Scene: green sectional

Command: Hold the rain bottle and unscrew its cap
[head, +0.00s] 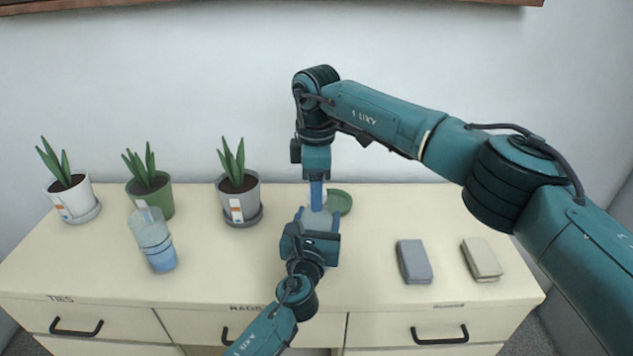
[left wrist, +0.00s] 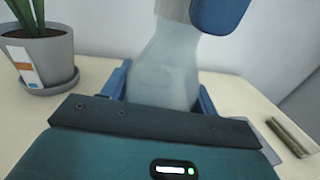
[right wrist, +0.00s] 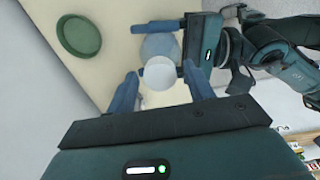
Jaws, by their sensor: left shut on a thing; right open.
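A pale translucent bottle (head: 318,218) stands at the middle of the cabinet top, mostly hidden by my arms. My left gripper (head: 317,222) is shut on its body from the front; in the left wrist view the bottle (left wrist: 165,72) rises between the fingers. My right gripper (head: 316,194) comes down from above and is open. In the right wrist view the whitish round cap (right wrist: 160,80) lies between the spread right fingers. I cannot tell whether a finger touches it. Another translucent bottle (head: 153,240) with a blue lower part stands at the left.
Three potted plants stand at the back left, the nearest in a grey pot (head: 238,200). A green saucer (head: 340,201) lies just behind the held bottle. The back right of the top is clear.

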